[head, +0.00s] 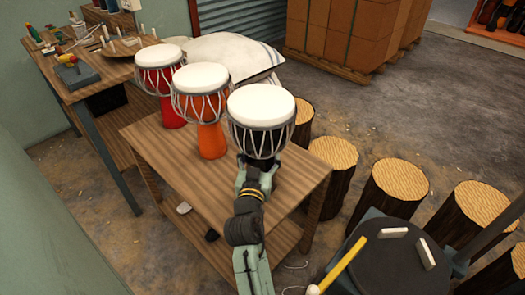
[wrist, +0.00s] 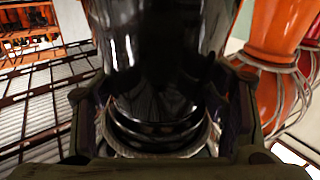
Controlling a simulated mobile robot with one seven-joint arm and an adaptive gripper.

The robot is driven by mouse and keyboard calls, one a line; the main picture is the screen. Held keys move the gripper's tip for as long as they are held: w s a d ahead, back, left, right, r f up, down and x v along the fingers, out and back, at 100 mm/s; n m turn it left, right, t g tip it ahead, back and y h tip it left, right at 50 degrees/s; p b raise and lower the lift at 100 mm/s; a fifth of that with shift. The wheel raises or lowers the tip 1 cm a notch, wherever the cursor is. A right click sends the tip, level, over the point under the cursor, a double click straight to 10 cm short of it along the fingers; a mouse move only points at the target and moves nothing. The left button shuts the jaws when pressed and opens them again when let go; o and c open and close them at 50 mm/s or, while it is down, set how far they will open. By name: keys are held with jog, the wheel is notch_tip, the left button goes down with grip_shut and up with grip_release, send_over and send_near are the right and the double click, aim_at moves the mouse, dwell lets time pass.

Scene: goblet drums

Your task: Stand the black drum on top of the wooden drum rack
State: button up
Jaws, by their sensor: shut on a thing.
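The black drum (head: 259,138) has a white head and pale cords. It looks upright over the right part of the wooden drum rack (head: 292,193), right of the orange drum. My gripper (head: 262,164) is shut on its dark body, below the head. In the wrist view the glossy black drum (wrist: 165,55) fills the middle, with a finger of my gripper (wrist: 163,112) on each side. The drum's foot is hidden behind my gripper, so I cannot tell whether it touches the rack top.
An orange drum (head: 211,138) and a red drum (head: 165,84) stand on the rack to the left. Several log stools (head: 399,187) stand to the right. A round dark stool (head: 385,262) is at lower right. A workbench (head: 75,92) with tools is behind left.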

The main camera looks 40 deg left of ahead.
jog(key=shift+f, duration=0.3)
jog(key=o, duration=1.5)
jog(key=shift+f, duration=0.3)
jog(key=o, duration=0.5)
jog(key=shift+r, duration=0.1)
jog(key=shift+c, duration=0.2)
jog(key=shift+s, duration=0.1)
jog(key=b+v, duration=0.3)
jog(key=v, duration=0.9)
